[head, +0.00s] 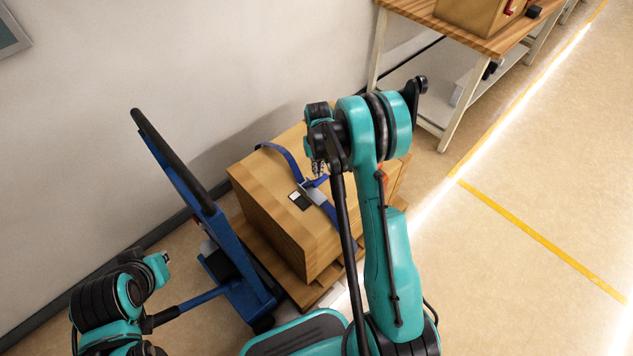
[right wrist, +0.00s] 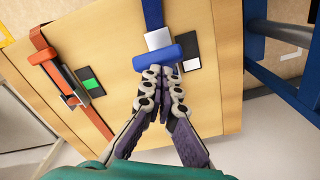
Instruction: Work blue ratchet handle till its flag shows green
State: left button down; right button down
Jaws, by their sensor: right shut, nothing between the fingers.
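A wooden crate (head: 285,205) has a blue strap (head: 283,156) over its top. The blue ratchet handle (right wrist: 158,58) sits at the strap's silver buckle (right wrist: 157,39); the handle also shows in the head view (head: 316,182). Its flag plate (right wrist: 192,54), beside the buckle, is black with a white patch, and no green shows on it. My right gripper (right wrist: 165,82) is shut and empty, its fingertips right at the blue handle's edge; whether they touch cannot be told. In the head view my right gripper (head: 319,168) is partly hidden by its arm.
An orange strap (right wrist: 43,40) with its own ratchet runs beside a plate with a green flag (right wrist: 90,84). The crate stands on a wooden pallet (head: 250,235) next to a blue hand truck (head: 205,215). A workbench (head: 480,40) stands behind; the floor at right is clear.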

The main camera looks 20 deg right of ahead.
aim_at(323, 180)
jog(key=shift+f+b, duration=0.3)
jog(key=shift+f, duration=0.2)
jog(key=shift+s+d+f+b, duration=0.2)
jog(key=shift+s+f+b, duration=0.4)
jog(key=shift+s+d+f+b, duration=0.15)
jog(key=shift+s+f+b, duration=0.4)
jog(key=shift+s, duration=0.1)
